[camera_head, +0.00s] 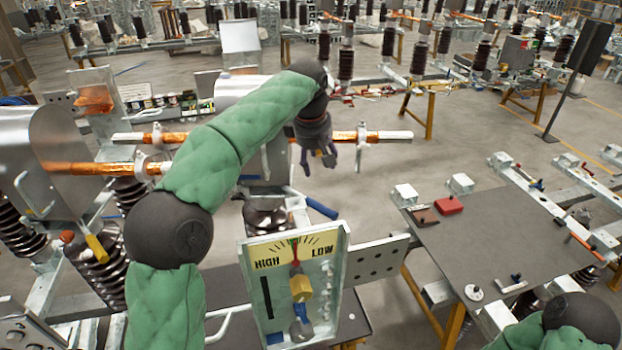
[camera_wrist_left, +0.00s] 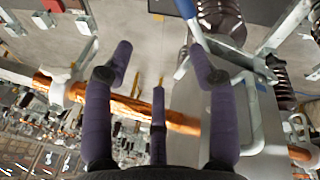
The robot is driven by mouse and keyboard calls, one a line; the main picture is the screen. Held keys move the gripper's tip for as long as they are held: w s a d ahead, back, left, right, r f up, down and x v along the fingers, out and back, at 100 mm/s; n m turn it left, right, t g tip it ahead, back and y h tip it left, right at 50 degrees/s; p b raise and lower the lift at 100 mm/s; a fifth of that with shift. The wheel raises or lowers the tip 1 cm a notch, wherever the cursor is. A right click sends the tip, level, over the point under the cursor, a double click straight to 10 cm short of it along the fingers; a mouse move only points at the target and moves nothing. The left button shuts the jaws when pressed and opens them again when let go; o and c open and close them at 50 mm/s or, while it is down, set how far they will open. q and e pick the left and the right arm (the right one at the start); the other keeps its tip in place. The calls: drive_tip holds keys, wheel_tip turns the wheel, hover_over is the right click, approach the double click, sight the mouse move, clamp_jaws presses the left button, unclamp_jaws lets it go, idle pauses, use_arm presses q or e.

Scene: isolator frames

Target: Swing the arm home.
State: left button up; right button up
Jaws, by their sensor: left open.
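A copper-coloured bar with silvery ends (camera_head: 345,136) runs across the isolator frame, its middle hidden behind my green-sleeved left arm. A second copper bar (camera_head: 95,168) lies nearer on the left and enters a clamp. My left gripper (camera_head: 322,158) is open and empty, pointing down in front of the first bar. In the left wrist view its purple fingers (camera_wrist_left: 160,78) are spread, with a copper bar (camera_wrist_left: 125,104) crossing behind them. I cannot tell whether any finger touches it. A blue-ended handle (camera_head: 322,208) sits below the gripper; blue also shows in the wrist view (camera_wrist_left: 186,8).
A HIGH/LOW gauge box (camera_head: 296,285) stands in front, its needle near the middle. A grey table (camera_head: 490,245) at right carries a red block (camera_head: 449,205) and small parts. Dark ribbed insulators (camera_head: 98,275) stand at left. Open floor (camera_head: 370,185) lies beyond the gripper.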

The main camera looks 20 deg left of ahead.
use_arm(q)
drive_tip(key=f+p, duration=0.1)
drive_tip(key=f, duration=0.3)
drive_tip(key=d+f+g+p, duration=0.1)
drive_tip(key=f, duration=0.3)
drive_tip(key=f+g+p, duration=0.1)
drive_tip(key=f, duration=0.4)
drive_tip(key=shift+s+d+n, duration=0.2)
drive_tip(key=shift+s+n, duration=0.05)
drive_tip(key=shift+n, duration=0.15)
use_arm(e)
drive_tip(key=r, duration=0.2)
drive_tip(key=a+r, duration=0.1)
drive_tip(key=r, duration=0.1)
use_arm(q)
clamp_jaws()
use_arm(e)
drive_tip(key=shift+f, duration=0.1)
